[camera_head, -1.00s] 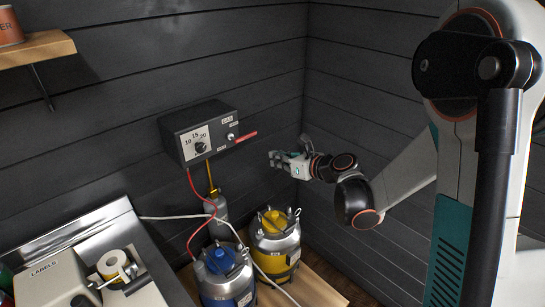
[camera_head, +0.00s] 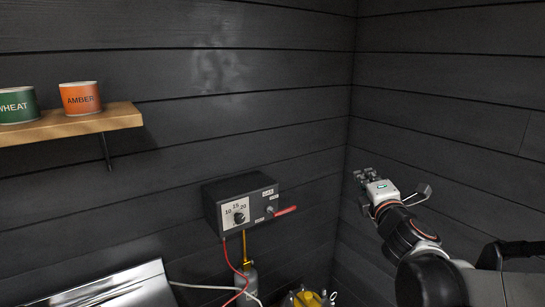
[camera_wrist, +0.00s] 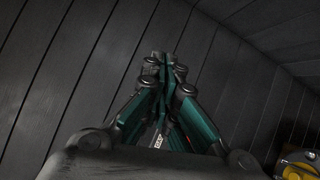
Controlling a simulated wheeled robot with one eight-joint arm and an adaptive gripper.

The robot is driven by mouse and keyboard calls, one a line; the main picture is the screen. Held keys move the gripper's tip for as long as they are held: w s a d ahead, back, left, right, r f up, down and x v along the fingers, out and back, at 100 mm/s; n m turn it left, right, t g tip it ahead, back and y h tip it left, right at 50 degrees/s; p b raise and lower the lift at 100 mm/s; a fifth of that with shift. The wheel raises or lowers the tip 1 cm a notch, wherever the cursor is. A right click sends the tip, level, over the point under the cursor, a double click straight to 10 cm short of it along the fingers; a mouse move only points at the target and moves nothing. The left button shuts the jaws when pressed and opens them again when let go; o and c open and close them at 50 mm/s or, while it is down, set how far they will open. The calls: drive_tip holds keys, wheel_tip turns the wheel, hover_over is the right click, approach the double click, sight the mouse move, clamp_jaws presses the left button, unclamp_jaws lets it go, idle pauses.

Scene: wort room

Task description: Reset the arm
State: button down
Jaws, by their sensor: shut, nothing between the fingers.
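My gripper (camera_head: 363,177) is raised in front of the dark plank wall, near the room's corner, to the right of the black control box (camera_head: 240,203). In the wrist view my gripper (camera_wrist: 163,62) has its fingers together with nothing between them. The wrist view shows dark planks beyond the fingertips. My gripper touches nothing that I can see.
The control box has a dial and a red lever (camera_head: 285,210). Below it are a gas bottle (camera_head: 247,281) and a yellow-topped keg (camera_head: 303,298). A wooden shelf (camera_head: 122,116) at left holds a green WHEAT tin (camera_head: 17,105) and an orange AMBER tin (camera_head: 80,98). A steel worktop (camera_head: 140,286) is lower left.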

drive_tip(key=s+d+f+m+g+h, duration=0.2)
drive_tip(key=s+f+m+g, duration=0.1)
drive_tip(key=s+m, duration=0.4)
drive_tip(key=s+d+f+m+g+h, duration=0.1)
drive_tip(key=s+d+f+m+g, duration=0.2)
drive_tip(key=s+m, duration=0.4)
drive_tip(key=s+a+f+m+g+y, duration=0.1)
drive_tip(key=s+a+f+m+g, duration=0.1)
drive_tip(key=s, duration=0.5)
drive_tip(key=s+a+f+m+g+y, duration=0.2)
drive_tip(key=s+a+f+m+g, duration=0.1)
drive_tip(key=s+a+f, duration=0.3)
drive_tip(key=shift+s+a+f+m, duration=0.2)
drive_tip(key=shift+s+f+m, duration=0.3)
drive_tip(key=shift+f+m, duration=0.3)
